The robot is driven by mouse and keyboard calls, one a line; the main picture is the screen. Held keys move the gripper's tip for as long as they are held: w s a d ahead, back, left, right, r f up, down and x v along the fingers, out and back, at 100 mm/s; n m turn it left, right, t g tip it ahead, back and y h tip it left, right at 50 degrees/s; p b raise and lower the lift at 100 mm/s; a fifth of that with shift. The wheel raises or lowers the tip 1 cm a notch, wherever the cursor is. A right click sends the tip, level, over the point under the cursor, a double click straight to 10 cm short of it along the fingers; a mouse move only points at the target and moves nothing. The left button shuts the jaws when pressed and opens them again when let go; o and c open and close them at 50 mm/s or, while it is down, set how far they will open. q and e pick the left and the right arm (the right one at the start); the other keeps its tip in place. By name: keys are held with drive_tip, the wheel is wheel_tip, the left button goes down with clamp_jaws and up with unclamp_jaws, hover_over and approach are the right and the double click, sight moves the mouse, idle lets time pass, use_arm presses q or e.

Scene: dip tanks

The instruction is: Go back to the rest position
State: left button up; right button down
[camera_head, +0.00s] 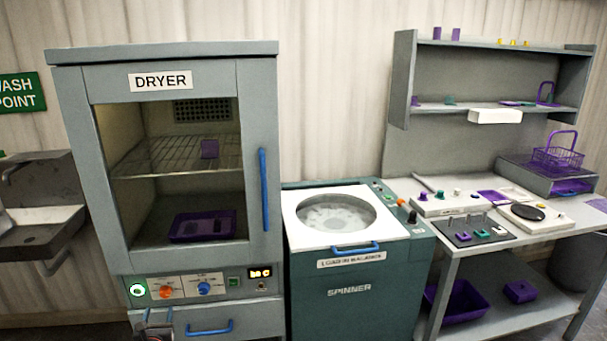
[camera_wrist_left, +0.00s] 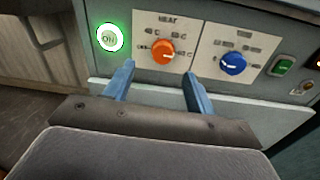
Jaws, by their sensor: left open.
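My left gripper (camera_head: 157,325) shows at the bottom edge of the head view, in front of the dryer's lower panel. In the left wrist view its two blue-grey fingers (camera_wrist_left: 158,80) are apart, with nothing between them. Beyond the fingertips is the dryer's control panel, with a lit green ON button (camera_wrist_left: 110,37), an orange knob (camera_wrist_left: 162,51) and a blue knob (camera_wrist_left: 233,63). I cannot tell how near the fingertips are to the panel. My right gripper is not in view.
The spinner (camera_head: 350,291) stands right of the dryer. Farther right is a workbench (camera_head: 470,262) with a shelf, purple baskets and small parts. A sink (camera_head: 45,214) is at the left. A blue drawer handle (camera_head: 209,328) sits just right of my left gripper.

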use_arm(q)
drive_tip(key=s+d+f+n+g+h, duration=0.2)
drive_tip(key=s+d+f+n+g, duration=0.35)
drive_tip(key=s+d+n, duration=0.5)
drive_tip(key=s+d+f+n+g+h, duration=0.1)
drive_tip(key=s+d+f+n+g, duration=0.3)
drive_tip(key=s+d+f+n, duration=0.45)
drive_tip(key=s+d+f+n+g+h, duration=0.2)
drive_tip(key=s+d+f+n+g, duration=0.25)
drive_tip(key=s+d+n, duration=0.75)
drive_tip(key=s+d+f+g, duration=0.1)
drive_tip(key=s+d+f, duration=0.1)
drive_tip(key=s, duration=0.5)
drive_tip(key=s+d+f+h, duration=0.1)
drive_tip(key=s+d+f, duration=0.1)
drive_tip(key=s, duration=0.6)
drive_tip(key=shift+s+f+n+g, duration=0.15)
drive_tip(key=shift+f+n+g, duration=0.25)
drive_tip(key=shift+f, duration=0.5)
drive_tip(key=shift+c, duration=0.2)
